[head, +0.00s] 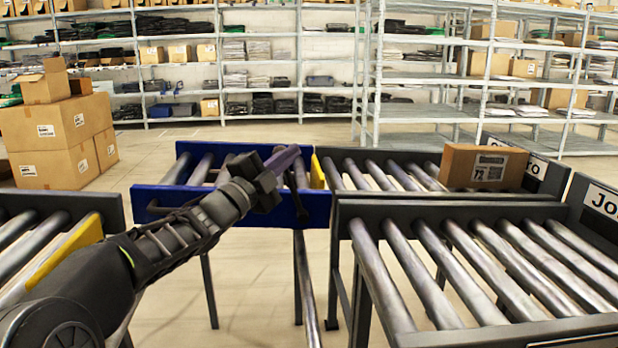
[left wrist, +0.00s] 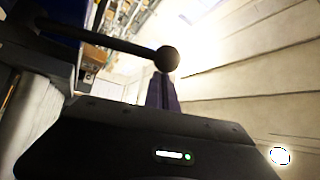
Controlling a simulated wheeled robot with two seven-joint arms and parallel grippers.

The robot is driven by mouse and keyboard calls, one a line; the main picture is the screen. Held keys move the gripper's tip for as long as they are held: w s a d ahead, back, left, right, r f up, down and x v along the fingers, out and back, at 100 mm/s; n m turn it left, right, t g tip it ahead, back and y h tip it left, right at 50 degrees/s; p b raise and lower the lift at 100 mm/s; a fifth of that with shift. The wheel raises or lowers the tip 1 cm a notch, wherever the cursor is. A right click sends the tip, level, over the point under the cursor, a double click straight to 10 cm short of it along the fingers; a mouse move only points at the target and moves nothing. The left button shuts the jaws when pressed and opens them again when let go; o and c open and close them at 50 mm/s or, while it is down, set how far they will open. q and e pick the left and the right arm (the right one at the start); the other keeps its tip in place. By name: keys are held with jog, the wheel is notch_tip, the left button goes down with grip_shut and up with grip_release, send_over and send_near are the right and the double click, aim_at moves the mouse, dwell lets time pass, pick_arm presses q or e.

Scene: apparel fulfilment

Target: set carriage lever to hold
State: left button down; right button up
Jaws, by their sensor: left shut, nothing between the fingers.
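The blue carriage (head: 165,202) with several rollers stands in the gap between the roller conveyors. A dark lever (head: 297,196) shows on its front side, partly hidden by my gripper. In the left wrist view the lever is a black rod with a round ball knob (left wrist: 167,58), reaching in from the left. My left gripper (head: 291,156) has purple fingers, shut and empty, over the carriage's right part. In the left wrist view the shut fingers (left wrist: 162,92) point at the knob, whose lower edge meets their tips in the picture; I cannot tell whether they touch. My right gripper is out of view.
A roller conveyor (head: 345,212) stands at the right front, with another behind it carrying a cardboard box (head: 484,167). A conveyor with a yellow plate (head: 72,245) is at left. Stacked boxes (head: 55,135) stand behind left. Shelves (head: 300,60) line the back.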

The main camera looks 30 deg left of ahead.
pick_arm(q)
jog(key=shift+s+a+f+n+t+b, duration=0.15)
jog(key=shift+s+a+f+n+b, duration=0.1)
jog(key=shift+s+a+b, duration=0.35)
jog(key=shift+s+a+f+n+t+b, duration=0.15)
jog(key=shift+s+a+f+n+b, duration=0.2)
jog(key=shift+a, duration=0.3)
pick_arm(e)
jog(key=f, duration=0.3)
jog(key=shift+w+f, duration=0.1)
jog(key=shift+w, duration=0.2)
pick_arm(q)
jog(key=shift+s+a+r+y, duration=0.1)
jog(key=shift+a+y, duration=0.05)
jog(key=shift+y, duration=0.15)
jog(key=shift+r, duration=0.1)
jog(key=d+r, duration=0.2)
jog(key=d, duration=0.2)
jog(key=p+v, duration=0.1)
jog(key=v, duration=0.8)
jog(key=shift+s+f, duration=0.15)
jog(key=shift+f, duration=0.3)
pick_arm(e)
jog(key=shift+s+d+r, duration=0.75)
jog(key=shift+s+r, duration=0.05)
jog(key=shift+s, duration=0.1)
